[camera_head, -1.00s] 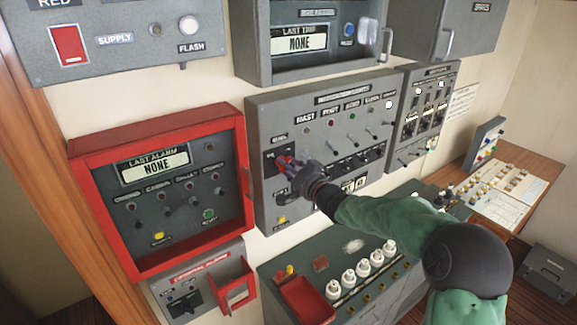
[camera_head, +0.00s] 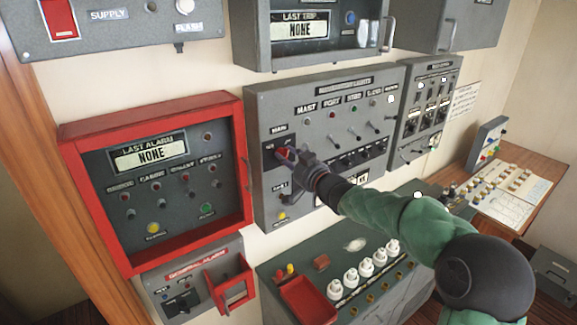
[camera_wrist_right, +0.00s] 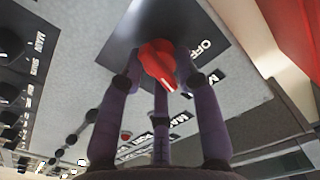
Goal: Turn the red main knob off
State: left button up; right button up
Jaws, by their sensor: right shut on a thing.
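The red main knob (camera_head: 283,153) sits on a dark plate at the left of the grey navigation lights panel (camera_head: 262,112). My right gripper (camera_head: 292,157) reaches it from the lower right and is shut on it. In the right wrist view the red knob (camera_wrist_right: 158,62) stands between the purple fingers of my right gripper (camera_wrist_right: 158,75), with an "OFF" label beside it on the dark plate. The fingers partly cover the knob in the head view. My left gripper is not in view.
A red-framed alarm panel (camera_head: 244,200) is on the wall left of the knob. Below are an open red-edged box (camera_head: 228,285) and a grey console with white knobs (camera_head: 365,268). Toggle switches (camera_head: 355,134) line the panel right of my gripper.

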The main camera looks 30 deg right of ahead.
jog(key=n+b, duration=0.1)
jog(key=n, duration=0.1)
jog(key=n+b, duration=0.3)
jog(key=n, duration=0.1)
jog(key=shift+r+n, duration=0.3)
jog(key=shift+r, duration=0.05)
jog(key=n+b, duration=0.3)
jog(key=n, duration=0.2)
jog(key=shift+a+n, duration=0.15)
jog(key=shift+n, duration=0.15)
grip_shut()
jog(key=o, duration=1.1)
grip_release()
jog(key=shift+a+f, duration=0.1)
jog(key=shift+a, duration=0.15)
jog(key=shift+f, duration=0.1)
jog(key=shift+d, duration=0.15)
